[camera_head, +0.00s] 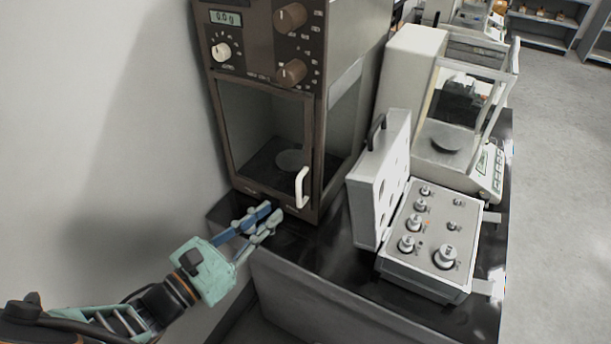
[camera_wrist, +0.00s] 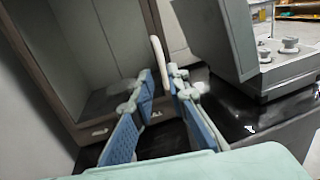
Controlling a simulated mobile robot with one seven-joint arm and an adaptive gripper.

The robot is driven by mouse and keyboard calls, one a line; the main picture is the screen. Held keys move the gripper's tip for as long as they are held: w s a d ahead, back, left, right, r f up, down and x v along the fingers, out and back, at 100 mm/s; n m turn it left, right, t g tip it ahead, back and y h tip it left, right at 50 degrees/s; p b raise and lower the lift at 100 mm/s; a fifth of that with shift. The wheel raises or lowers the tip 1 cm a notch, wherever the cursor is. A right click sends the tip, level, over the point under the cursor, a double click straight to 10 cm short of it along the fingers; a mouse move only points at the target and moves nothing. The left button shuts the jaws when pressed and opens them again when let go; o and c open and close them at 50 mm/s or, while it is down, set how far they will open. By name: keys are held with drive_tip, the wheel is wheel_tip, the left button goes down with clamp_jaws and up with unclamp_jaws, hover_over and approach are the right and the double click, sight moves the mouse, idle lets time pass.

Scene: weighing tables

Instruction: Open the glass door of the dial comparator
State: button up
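The dial comparator (camera_head: 262,95) is a tall brown cabinet with knobs and a small display, standing against the wall. Its glass door (camera_head: 262,135) looks shut; a round pan shows behind the glass. The white upright door handle (camera_head: 302,187) is at the door's lower right; it also shows in the wrist view (camera_wrist: 158,58). My gripper (camera_head: 271,212) is open and empty, low in front of the door, left of and below the handle in the head view. In the wrist view the handle stands beyond the gap between my fingertips (camera_wrist: 162,78); no contact is visible.
A weight case (camera_head: 425,272) with its lid raised (camera_head: 378,190) and several metal weights stands right of the comparator. A white balance (camera_head: 410,65) with glass panes is behind it. The dark tabletop (camera_head: 300,240) has a small bare area in front of the door.

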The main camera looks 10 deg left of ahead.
sight(298, 204)
drive_tip(key=x, duration=0.9)
drive_tip(key=shift+w+d, duration=0.3)
clamp_jaws()
drive_tip(key=shift+s+a, duration=0.1)
drive_tip(key=shift+s, duration=0.05)
